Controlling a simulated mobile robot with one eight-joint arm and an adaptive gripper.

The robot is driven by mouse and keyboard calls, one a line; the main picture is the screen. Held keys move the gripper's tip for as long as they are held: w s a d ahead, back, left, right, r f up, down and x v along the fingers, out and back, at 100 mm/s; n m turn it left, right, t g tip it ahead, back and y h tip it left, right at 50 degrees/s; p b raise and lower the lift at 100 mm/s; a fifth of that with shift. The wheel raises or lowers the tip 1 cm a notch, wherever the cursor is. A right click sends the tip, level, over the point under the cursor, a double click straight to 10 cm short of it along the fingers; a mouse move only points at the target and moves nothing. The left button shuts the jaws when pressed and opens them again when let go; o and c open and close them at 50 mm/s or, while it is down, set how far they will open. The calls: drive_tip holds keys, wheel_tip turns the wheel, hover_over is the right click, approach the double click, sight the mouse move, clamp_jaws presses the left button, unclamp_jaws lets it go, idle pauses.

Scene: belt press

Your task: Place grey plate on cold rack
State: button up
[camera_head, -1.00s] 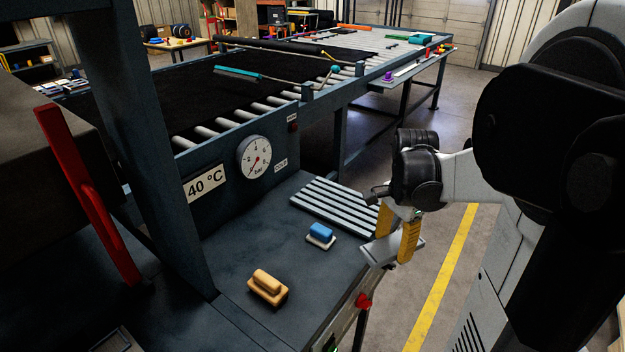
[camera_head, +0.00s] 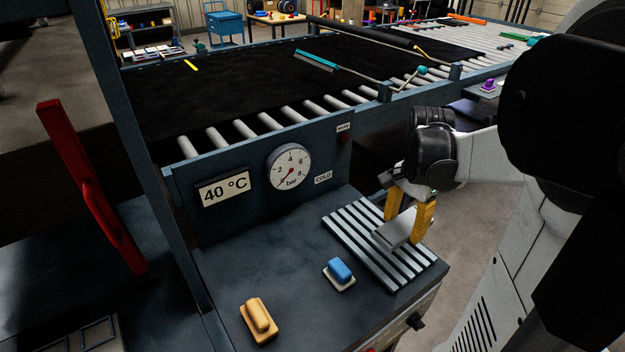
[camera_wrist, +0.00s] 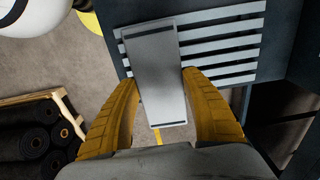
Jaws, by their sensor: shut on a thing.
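The grey plate (camera_head: 394,234) is held between the yellow fingers of my gripper (camera_head: 411,212), which is shut on it. The cold rack (camera_head: 352,246) is a set of parallel light grey bars on the dark bench top, beside the COLD label. In the head view the plate appears over the right part of the rack. In the wrist view the plate (camera_wrist: 158,75) spans between the fingers (camera_wrist: 160,105), its far part over the ends of the rack bars (camera_wrist: 225,45) and its near part over the floor. I cannot tell whether it touches the bars.
A blue-handled block (camera_head: 340,272) and an orange block (camera_head: 258,320) stand on the bench left of the rack. A pressure gauge (camera_head: 289,166) and a 40 °C sign (camera_head: 224,191) are on the panel behind. A red lever (camera_head: 92,190) stands at the left.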

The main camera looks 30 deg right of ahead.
drive_tip(key=w+f, duration=0.1)
drive_tip(key=w, duration=0.1)
drive_tip(key=w+f+b, duration=0.1)
drive_tip(key=w, duration=0.1)
drive_tip(key=w+f, duration=0.2)
drive_tip(key=shift+w+a, duration=0.3)
drive_tip(key=shift+a, duration=0.1)
drive_tip(key=shift+f+b, duration=1)
drive_tip(key=shift+f, duration=1)
drive_tip(key=shift+f, duration=0.15)
drive_tip(key=o, duration=1.4)
